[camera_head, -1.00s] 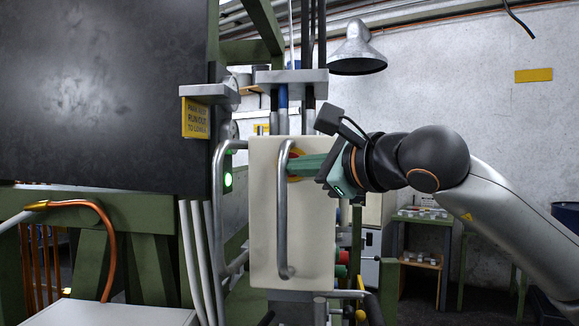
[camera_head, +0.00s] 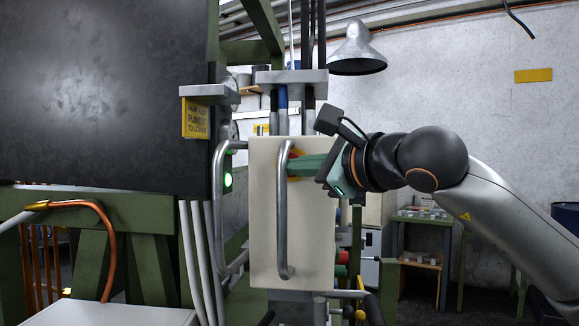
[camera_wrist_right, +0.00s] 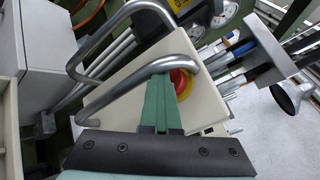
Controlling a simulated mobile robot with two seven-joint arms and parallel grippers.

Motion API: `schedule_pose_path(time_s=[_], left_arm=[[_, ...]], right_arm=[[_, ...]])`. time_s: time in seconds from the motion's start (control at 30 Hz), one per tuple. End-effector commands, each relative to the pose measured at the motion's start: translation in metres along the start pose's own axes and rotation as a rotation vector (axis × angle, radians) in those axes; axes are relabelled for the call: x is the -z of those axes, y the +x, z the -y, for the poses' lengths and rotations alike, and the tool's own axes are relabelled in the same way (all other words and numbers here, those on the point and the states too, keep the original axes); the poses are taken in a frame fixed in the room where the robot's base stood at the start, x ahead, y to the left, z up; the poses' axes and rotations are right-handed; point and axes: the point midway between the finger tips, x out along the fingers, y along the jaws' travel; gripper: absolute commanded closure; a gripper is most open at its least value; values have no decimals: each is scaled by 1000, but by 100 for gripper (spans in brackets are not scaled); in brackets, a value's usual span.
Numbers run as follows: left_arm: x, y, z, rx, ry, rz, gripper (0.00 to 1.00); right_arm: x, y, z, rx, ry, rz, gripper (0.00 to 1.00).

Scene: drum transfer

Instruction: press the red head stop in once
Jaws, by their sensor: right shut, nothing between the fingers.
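The red head stop (camera_wrist_right: 182,82) sits on a yellow collar on the face of a cream control box (camera_wrist_right: 133,66). In the head view only a sliver of the red stop (camera_head: 292,155) shows, between a curved metal handle and my fingers. My right gripper (camera_head: 294,166) comes in from the right with its green fingers together and empty. In the right wrist view its fingertips (camera_wrist_right: 160,80) overlap the left part of the stop, close to the handle. I cannot tell whether the tips touch the stop. My left gripper is not in view.
The metal handle (camera_head: 281,215) stands out from the box front, right beside my fingertips. A second curved rail (camera_head: 219,215) and a lit green lamp (camera_head: 228,181) are to the left. Red and green fittings (camera_head: 341,264) stick out low on the right side.

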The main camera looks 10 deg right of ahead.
Motion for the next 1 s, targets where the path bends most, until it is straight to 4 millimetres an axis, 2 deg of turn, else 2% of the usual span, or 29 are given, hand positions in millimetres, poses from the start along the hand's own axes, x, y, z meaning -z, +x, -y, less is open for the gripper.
schedule_pose_path(time_s=[0.23, 1.0], left_arm=[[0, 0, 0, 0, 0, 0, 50], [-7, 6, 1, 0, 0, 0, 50]], right_arm=[[8, 6, 6, 5, 3, -9, 100], [8, 2, 2, 4, 4, -14, 100]])
